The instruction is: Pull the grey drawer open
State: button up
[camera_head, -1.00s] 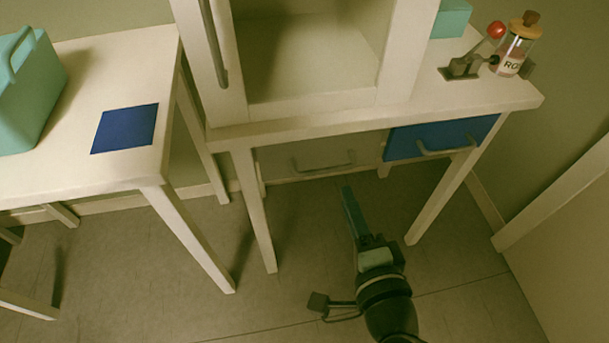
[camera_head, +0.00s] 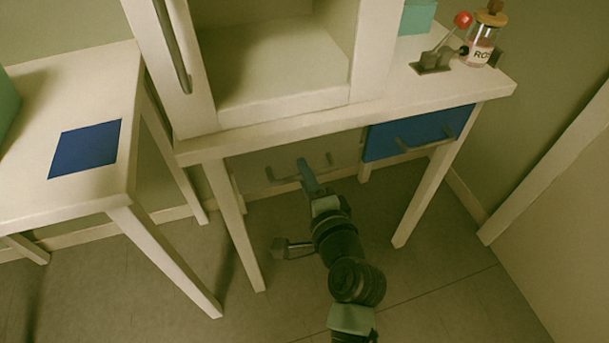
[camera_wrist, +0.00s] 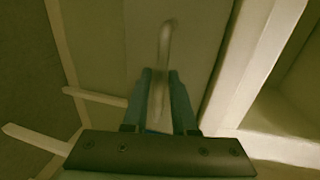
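The grey drawer (camera_head: 285,159) is under the white desk, left of the blue drawer; its front looks flush with the desk frame. Its grey bar handle (camera_head: 330,160) is partly hidden behind my gripper (camera_head: 305,166). In the wrist view, the drawer front (camera_wrist: 195,40) fills the upper middle. The handle (camera_wrist: 166,35) runs between the two blue-grey fingers of my gripper (camera_wrist: 160,74). The fingers look apart, on either side of the handle, with a narrow gap showing; I cannot tell whether either touches it.
The blue drawer (camera_head: 420,134) is to the right, with a desk leg (camera_head: 425,200) below it. Another desk leg (camera_head: 236,225) stands left of my arm. The white desk top (camera_head: 400,105) is above my gripper. Floor (camera_head: 440,280) is free in front.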

jog(key=shift+w, duration=0.2)
jog(key=shift+c, duration=0.2)
grip_shut()
dwell(1.2)
